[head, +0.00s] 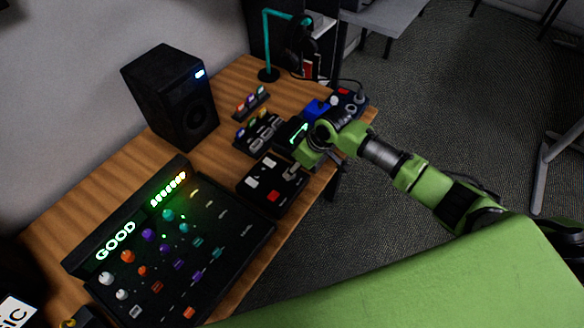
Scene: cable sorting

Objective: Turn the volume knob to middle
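A mixer console (215,262) lies at the lower left of the desk, with rows of coloured knobs and sliders and a lit display reading "GOOD" (115,240). Which knob is the volume knob cannot be told. A black control box (250,186) with white and red buttons sits beside the console. My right arm comes in from the right, and my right gripper (292,171) is low over this box's right part. The fingertips are small here; I cannot tell whether they touch it or are open or shut. My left gripper is not in view.
A black speaker (172,95) stands at the back of the wooden desk (240,78). Small racks with coloured pieces (252,102), a box with a green-lit screen (298,132) and a teal headphone stand (267,45) are farther along.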

